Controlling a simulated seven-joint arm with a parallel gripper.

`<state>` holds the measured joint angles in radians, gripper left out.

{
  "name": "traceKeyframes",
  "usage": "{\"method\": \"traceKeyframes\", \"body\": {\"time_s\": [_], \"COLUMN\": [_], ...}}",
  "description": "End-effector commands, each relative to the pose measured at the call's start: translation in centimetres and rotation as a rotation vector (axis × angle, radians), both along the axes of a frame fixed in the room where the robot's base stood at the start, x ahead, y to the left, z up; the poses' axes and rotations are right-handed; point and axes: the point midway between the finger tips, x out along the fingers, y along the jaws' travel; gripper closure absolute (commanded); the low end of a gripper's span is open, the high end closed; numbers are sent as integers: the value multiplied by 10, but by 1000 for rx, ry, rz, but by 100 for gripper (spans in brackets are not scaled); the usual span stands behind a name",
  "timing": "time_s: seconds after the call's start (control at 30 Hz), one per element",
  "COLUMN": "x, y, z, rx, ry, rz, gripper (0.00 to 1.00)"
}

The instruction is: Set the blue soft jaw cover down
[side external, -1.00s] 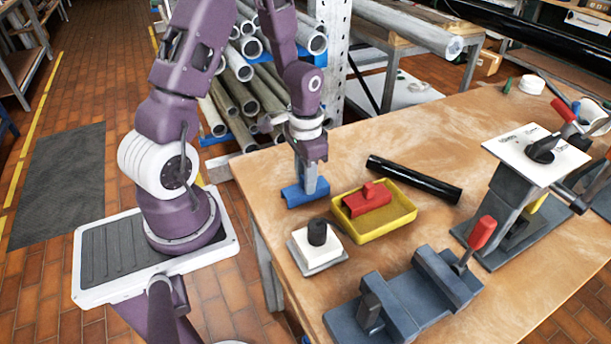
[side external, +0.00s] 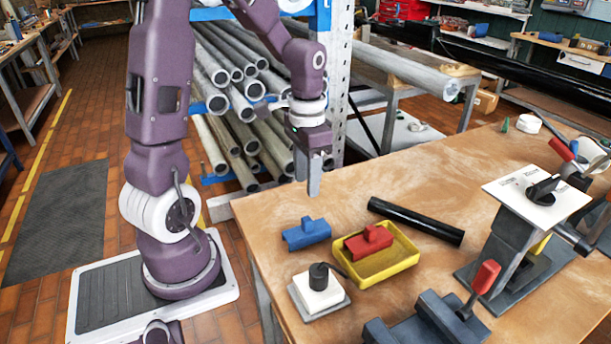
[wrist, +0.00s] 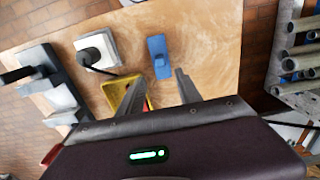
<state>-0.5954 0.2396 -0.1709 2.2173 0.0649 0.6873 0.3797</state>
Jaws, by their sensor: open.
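The blue soft jaw cover (side external: 306,234) rests on the wooden table near its left edge, left of the yellow tray. It also shows in the wrist view (wrist: 158,56), lying on the table beyond the fingertips. My gripper (side external: 314,190) is raised above the table, apart from the cover and behind it in the side view. In the wrist view my gripper (wrist: 157,82) shows two spread fingers with nothing between them.
A yellow tray (side external: 401,265) holds a red jaw cover (side external: 368,243). A black tube (side external: 416,221) lies behind it. A white block with a black knob (side external: 318,291) stands in front. A grey vise (side external: 440,318) and a clamp stand (side external: 515,235) are to the right.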

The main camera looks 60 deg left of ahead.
Motion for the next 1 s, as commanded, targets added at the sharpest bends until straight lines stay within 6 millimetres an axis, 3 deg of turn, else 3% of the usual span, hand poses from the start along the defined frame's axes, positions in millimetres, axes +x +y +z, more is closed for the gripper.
{"method": "traceKeyframes", "body": {"time_s": [0.07, 0.17, 0.3, 0.4, 0.5, 0.6, 1.0], "x": [-2, -14, -56, -90, -114, -123, -124], "y": [-7, -34, -84, -109, -122, -126, -126], "z": [14, 49, 99, 117, 124, 126, 126], "rx": [18, 68, 93, 61, 19, -2, -2], "ry": [-21, -100, -276, -390, -462, -489, -490], "rz": [-3, -11, -9, -5, -4, -1, 0], "gripper": [59, 59, 59, 59, 59, 59, 59]}}
